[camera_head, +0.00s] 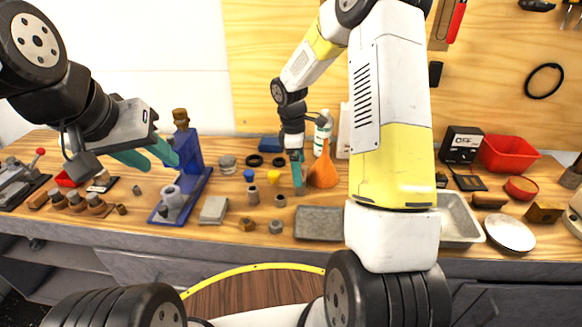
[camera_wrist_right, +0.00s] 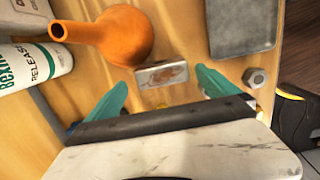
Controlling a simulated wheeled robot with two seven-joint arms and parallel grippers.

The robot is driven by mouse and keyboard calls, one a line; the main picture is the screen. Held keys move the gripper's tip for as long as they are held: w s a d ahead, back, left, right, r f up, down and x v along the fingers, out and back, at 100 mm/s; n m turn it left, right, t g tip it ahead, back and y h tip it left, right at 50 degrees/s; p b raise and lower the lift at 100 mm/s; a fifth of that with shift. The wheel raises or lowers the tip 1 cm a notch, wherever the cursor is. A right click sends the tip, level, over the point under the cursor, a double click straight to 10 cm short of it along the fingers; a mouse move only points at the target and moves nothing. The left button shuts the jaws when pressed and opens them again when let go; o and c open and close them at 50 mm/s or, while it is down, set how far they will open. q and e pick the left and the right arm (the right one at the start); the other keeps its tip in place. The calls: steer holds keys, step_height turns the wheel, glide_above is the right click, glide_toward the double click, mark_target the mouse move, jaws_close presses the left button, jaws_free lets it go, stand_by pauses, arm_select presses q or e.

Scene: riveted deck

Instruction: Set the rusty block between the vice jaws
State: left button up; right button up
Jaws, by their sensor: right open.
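The rusty block (camera_wrist_right: 161,75), a small grey metal block with brown rust patches, lies on the wooden bench in the right wrist view. My right gripper (camera_wrist_right: 160,92) is open, its teal fingers on either side of the block and apart from it. In the head view the right gripper (camera_head: 297,172) points down at the bench, and I cannot make out the block there. A grey device with a red-knobbed handle (camera_head: 18,178), at the far left, looks like the vice; its jaws are unclear. My left gripper (camera_head: 163,165) is open and empty above the bench, near a blue stand (camera_head: 188,150).
An orange flask (camera_head: 323,172) stands close to my right gripper, with a white bottle (camera_head: 322,128) behind it. A grey slab (camera_head: 319,223) lies in front. A hex nut (camera_wrist_right: 254,78) is just right of the right fingers. Several small parts crowd the bench.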

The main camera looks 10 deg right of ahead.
steer(key=f, duration=0.4)
steer(key=shift+s+d+f, duration=0.3)
steer(key=shift+f, duration=0.05)
steer(key=shift+r, duration=0.15)
steer(key=c, duration=2.1)
